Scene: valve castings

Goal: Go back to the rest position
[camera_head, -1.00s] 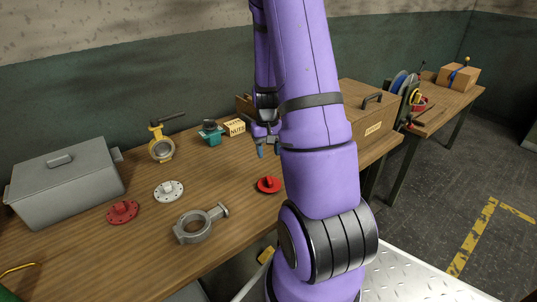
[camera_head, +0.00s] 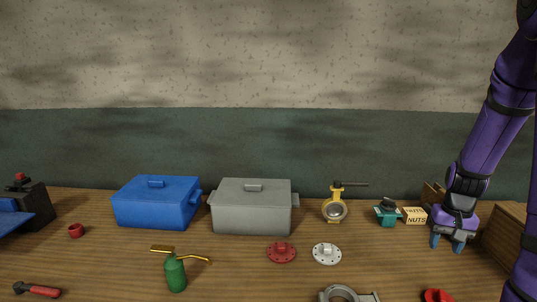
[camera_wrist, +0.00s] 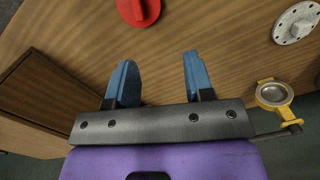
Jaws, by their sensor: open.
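My gripper (camera_head: 453,243) is at the right side of the workbench in the head view, above the wooden top near the nuts box. Its two blue fingers point down, spread apart with nothing between them. In the wrist view my gripper (camera_wrist: 157,75) is also open and empty, with bare bench top beyond the fingers. My purple arm runs up along the right edge of the head view.
The bench (camera_head: 110,260) bears a blue lidded box (camera_head: 158,205), a grey lidded box (camera_head: 253,212), a yellow valve (camera_head: 335,208), a teal part (camera_head: 387,214), a nuts box (camera_head: 415,215), red flange (camera_head: 281,252), white flange (camera_head: 326,254) and green oil can (camera_head: 175,275). A wooden box (camera_head: 505,235) stands right of my gripper.

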